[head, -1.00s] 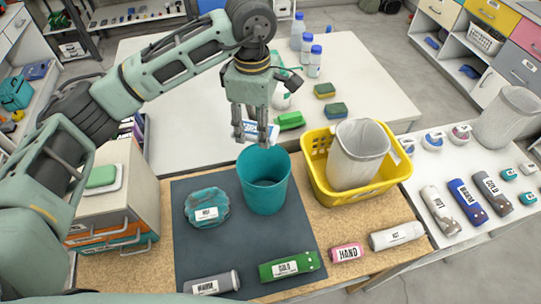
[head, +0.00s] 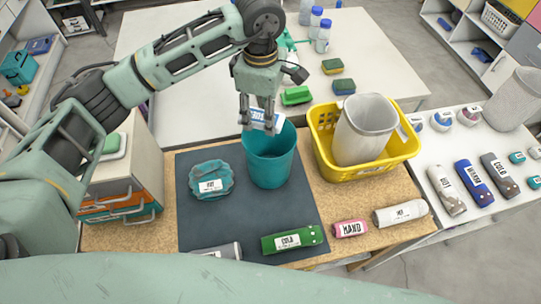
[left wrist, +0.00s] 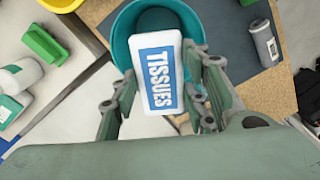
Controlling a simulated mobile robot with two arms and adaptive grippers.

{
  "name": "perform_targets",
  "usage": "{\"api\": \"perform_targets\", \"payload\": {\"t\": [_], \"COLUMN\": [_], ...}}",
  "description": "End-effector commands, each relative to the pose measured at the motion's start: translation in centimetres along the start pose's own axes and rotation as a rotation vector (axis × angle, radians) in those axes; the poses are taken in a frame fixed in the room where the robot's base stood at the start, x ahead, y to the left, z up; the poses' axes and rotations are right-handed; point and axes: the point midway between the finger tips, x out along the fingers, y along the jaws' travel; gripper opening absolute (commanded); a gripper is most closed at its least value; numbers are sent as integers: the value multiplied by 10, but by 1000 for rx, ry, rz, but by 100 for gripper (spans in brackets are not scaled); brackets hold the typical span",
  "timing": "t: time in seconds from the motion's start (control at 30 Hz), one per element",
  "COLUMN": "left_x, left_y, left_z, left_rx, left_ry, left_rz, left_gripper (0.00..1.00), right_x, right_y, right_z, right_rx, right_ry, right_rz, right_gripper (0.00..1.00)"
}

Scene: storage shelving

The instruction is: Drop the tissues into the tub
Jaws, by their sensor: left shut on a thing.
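The tissues (left wrist: 159,78) are a white pack with a blue label, held between the fingers of my left gripper (left wrist: 163,105). In the head view the tissues (head: 264,118) show at the tips of my left gripper (head: 258,117), at the rim of the teal tub (head: 268,165). In the left wrist view the pack lies over the tub (left wrist: 122,50), covering much of its opening. The tub stands upright on a dark mat (head: 205,225). Whether the pack touches the rim is unclear. My right gripper is not in view.
A yellow basket (head: 375,170) holding a grey bin (head: 364,130) stands just right of the tub. A teal bundle (head: 211,180) lies on the mat to its left, with a green roll (head: 292,240) in front. White tables (head: 190,120) lie behind.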

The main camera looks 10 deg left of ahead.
Motion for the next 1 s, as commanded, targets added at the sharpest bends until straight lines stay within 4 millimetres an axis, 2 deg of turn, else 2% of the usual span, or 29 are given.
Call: {"api": "perform_targets", "payload": {"t": [0.03, 0.07, 0.3, 0.67, 0.77, 1.0], "left_x": [0, 0, 0, -5, -18, -68], "left_y": [0, 0, 0, 0, 1, 1], "left_z": [0, 0, 0, 0, 0, 0], "left_rx": [0, 0, 0, 0, 0, 0], "left_ry": [0, 0, 0, 0, 0, 0], "left_rz": [0, 0, 0, 1, 3, 5], "left_gripper": [26, 44, 63, 63, 63, 63], "right_x": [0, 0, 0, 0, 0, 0], "right_y": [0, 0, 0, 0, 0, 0], "right_z": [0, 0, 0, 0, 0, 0], "right_rx": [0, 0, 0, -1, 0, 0], "right_ry": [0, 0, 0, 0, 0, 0], "right_rz": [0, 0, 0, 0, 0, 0], "right_gripper": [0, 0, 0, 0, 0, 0]}}
